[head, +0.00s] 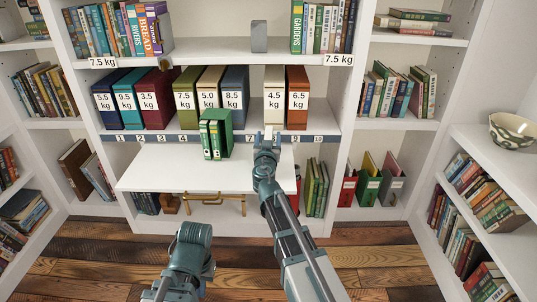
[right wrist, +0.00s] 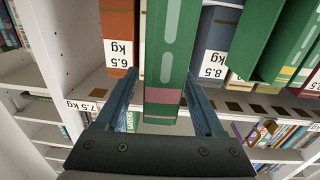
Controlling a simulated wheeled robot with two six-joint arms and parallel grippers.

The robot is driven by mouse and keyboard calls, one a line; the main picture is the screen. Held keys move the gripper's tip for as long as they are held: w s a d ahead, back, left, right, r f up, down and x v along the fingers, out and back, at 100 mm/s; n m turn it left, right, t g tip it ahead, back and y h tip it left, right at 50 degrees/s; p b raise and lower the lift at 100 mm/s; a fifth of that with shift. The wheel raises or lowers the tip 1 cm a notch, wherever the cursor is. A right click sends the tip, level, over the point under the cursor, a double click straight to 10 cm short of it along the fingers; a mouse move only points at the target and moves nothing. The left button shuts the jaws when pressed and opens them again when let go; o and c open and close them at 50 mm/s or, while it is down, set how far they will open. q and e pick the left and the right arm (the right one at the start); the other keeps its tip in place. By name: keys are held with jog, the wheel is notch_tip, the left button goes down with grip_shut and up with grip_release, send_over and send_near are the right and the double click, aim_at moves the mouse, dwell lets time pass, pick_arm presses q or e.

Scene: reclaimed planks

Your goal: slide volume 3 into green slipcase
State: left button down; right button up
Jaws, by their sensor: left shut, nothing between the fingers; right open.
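The green slipcase (head: 224,128) stands on the white fold-down ledge, with green volumes with pale labels (head: 210,138) in it; it also shows in the right wrist view (right wrist: 268,45). A green volume with pale oval labels and a pink band (right wrist: 166,60), which looks like volume 3, is upright between the fingers of my right gripper (right wrist: 168,85). These fingers are open, one on each side, with gaps. In the head view my right gripper (head: 268,136) hides this volume. My left gripper (head: 200,288) is shut and empty, low in front of the shelves.
Binders with weight labels, such as the cream one (head: 274,90) and the orange one (head: 297,95), stand behind the ledge (head: 160,170). The ledge is bare left of the slipcase. A grey block (head: 259,36) stands on the upper shelf. A brass bracket (head: 215,200) is below the ledge.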

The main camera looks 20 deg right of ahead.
jog(key=shift+w+d, duration=0.15)
jog(key=shift+w, duration=0.25)
grip_shut()
dwell(1.1)
